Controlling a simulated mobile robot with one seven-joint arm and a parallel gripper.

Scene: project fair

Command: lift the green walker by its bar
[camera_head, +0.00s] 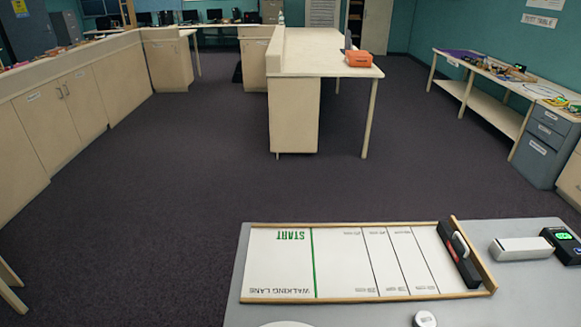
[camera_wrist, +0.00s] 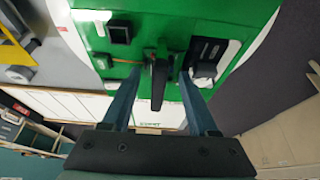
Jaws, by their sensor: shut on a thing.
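The green walker (camera_wrist: 219,22) fills the top of the wrist view, with dark and white parts mounted on its green body. A dark upright bar (camera_wrist: 158,88) stands out from its middle. My gripper (camera_wrist: 162,80) has its two blue-grey fingers on either side of this bar and is shut on it. The contact at the fingertips is small and partly hidden against the walker. Whether the walker touches the surface below cannot be told. Neither the walker nor my gripper shows in the head view.
A grey table (camera_head: 520,285) in front bears the framed walking lane board (camera_head: 338,275), with a black block with a light handle (camera_head: 459,255) at its right end. A white box (camera_head: 520,248) and a black device (camera_head: 563,246) stand to its right. Dark carpet (camera_head: 200,190) lies clear beyond.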

